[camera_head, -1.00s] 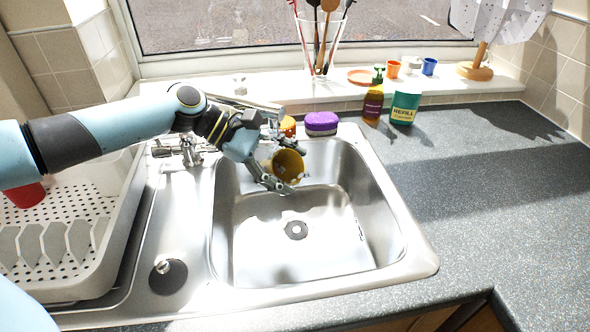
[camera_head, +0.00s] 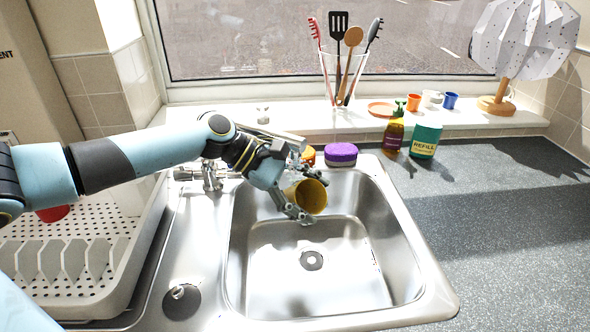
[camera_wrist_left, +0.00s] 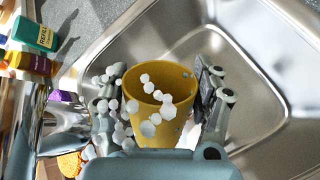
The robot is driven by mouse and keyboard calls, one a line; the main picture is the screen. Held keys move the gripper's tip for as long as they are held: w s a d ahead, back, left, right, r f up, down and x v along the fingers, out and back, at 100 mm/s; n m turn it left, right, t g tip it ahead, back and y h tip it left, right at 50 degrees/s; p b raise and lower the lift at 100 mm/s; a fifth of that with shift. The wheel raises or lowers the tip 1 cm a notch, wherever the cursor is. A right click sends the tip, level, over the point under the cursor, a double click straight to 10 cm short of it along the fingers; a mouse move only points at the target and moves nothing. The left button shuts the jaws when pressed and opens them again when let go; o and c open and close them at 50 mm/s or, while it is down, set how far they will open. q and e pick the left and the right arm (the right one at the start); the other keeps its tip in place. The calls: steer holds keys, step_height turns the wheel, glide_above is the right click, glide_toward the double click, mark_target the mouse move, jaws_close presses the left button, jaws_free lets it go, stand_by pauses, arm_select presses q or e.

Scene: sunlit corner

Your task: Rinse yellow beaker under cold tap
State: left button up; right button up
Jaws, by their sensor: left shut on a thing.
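The yellow beaker (camera_head: 310,197) is held tilted over the back left part of the sink basin, its mouth turned towards the right. My left gripper (camera_head: 303,199) is shut on it, one finger on each side. In the left wrist view the beaker (camera_wrist_left: 168,132) sits between both fingers. White blobs, looking like water drops, lie across the beaker and the left finger. The chrome tap (camera_head: 211,177) stands behind the sink; its spout is partly hidden by my gripper. Which handle is cold I cannot tell. My right gripper is out of view.
The steel basin (camera_head: 345,285) below is empty around its drain. A purple sponge (camera_head: 341,153) and an orange item (camera_head: 308,155) lie behind it. A soap bottle (camera_head: 393,135) and green refill bottle (camera_head: 425,140) stand right. A dish rack (camera_head: 120,275) is at left.

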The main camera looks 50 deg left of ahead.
arm_select(q)
steer(key=shift+s+d+p, duration=0.15)
steer(key=shift+d+p, duration=0.05)
steer(key=shift+p, duration=0.1)
steer(key=s+d+p, duration=0.5)
steer(key=d, duration=0.1)
steer(key=shift+s+p, duration=0.3)
steer(key=shift+s, duration=0.1)
steer(key=shift+d, duration=0.1)
stand_by(0.5)
